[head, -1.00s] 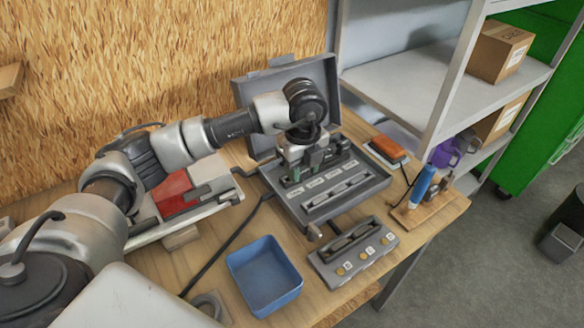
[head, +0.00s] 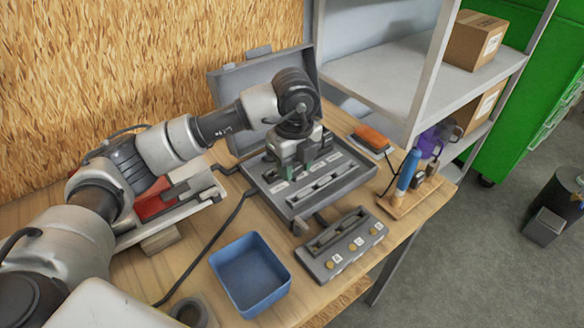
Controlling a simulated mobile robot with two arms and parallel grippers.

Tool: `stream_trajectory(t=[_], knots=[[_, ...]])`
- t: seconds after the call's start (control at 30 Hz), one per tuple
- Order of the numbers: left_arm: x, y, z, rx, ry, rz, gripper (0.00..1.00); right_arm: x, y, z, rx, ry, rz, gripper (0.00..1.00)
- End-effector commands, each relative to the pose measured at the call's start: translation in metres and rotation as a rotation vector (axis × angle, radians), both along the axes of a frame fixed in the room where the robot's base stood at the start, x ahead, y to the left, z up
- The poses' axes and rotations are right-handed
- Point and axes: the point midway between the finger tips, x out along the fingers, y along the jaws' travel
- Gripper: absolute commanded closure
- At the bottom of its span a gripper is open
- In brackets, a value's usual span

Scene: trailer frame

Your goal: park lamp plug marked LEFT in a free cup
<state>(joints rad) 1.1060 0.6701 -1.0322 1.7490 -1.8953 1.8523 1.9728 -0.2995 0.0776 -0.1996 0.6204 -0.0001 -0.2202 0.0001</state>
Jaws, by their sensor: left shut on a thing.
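My left gripper (head: 297,168) points down over the back part of an open grey case (head: 340,190). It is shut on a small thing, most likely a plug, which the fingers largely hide. Green patches show at the fingertips. No LEFT marking is readable. The case holds a row of small labelled places behind a long slotted bar. I cannot tell which of its cups are free, as the gripper covers part of the row. My right gripper is not in view.
A blue bin (head: 249,274) and a grey block with yellow buttons (head: 343,244) stand in front of the case. An orange-topped block (head: 371,138) and a blue-handled tool (head: 408,171) are at right. Dark cables cross the bench. The raised lid (head: 262,82) stands behind my gripper.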

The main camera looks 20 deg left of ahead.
Motion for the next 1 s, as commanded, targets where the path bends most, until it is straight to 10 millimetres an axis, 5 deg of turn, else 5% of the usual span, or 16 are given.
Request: stream_trajectory(t=[0.57,1.0], knots=[[0.008,0.001,-0.014,0.001,-0.001,0.000,0.81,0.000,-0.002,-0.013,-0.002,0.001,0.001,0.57],[0.008,0.002,-0.047,0.001,0.000,0.000,0.81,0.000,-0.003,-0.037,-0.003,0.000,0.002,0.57]])
